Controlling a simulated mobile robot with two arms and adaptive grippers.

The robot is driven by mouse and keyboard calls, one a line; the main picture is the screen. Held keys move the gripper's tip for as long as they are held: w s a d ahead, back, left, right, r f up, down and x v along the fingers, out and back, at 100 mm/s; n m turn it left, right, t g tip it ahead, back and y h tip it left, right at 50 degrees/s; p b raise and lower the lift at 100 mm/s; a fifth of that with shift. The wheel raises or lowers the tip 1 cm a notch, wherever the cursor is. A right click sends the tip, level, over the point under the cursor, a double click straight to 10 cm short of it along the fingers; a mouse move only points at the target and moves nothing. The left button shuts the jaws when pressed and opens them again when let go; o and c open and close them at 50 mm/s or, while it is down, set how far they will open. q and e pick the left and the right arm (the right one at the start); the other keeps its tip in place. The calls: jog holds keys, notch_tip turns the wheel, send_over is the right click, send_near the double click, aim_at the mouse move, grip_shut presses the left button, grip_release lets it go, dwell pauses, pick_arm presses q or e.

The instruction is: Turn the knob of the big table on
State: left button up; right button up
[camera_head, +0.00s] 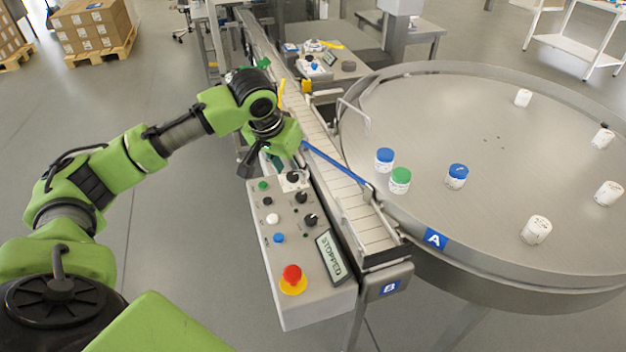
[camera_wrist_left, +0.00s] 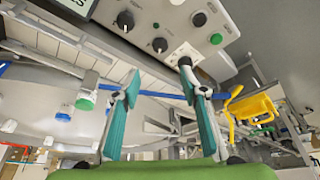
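The control panel (camera_head: 290,270) is a grey box beside the conveyor, with three black knobs in a column: the far knob (camera_head: 293,177) on a white plate, the middle knob (camera_head: 301,196) and the near knob (camera_head: 311,220). Its display (camera_head: 331,256) reads STOPPED. The big round metal table (camera_head: 450,110) stands at the right. My left gripper (camera_head: 268,160) is over the panel's far end, close to the far knob. In the left wrist view its two teal fingers (camera_wrist_left: 160,72) are apart with nothing between them; two black knobs (camera_wrist_left: 125,20) show beyond. My right gripper is not in view.
The panel also has a red emergency button (camera_head: 292,276) and green, white and blue buttons. The conveyor (camera_head: 345,190) with a blue guide bar (camera_head: 330,162) runs close beside the panel.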

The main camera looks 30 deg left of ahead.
pick_arm(q)
jog(key=p, duration=0.1)
send_near(301, 196)
jog(key=f, duration=0.1)
jog(key=x, duration=0.4)
jog(key=shift+w+p, duration=0.25)
jog(key=shift+p, duration=0.1)
jog(key=shift+x, duration=1.1)
jog(key=shift+a+f, duration=0.1)
jog(key=shift+f, duration=0.15)
jog(key=shift+w+f, duration=0.15)
jog(key=shift+f, duration=0.1)
jog(key=c, duration=1)
jog(key=shift+c, duration=0.5)
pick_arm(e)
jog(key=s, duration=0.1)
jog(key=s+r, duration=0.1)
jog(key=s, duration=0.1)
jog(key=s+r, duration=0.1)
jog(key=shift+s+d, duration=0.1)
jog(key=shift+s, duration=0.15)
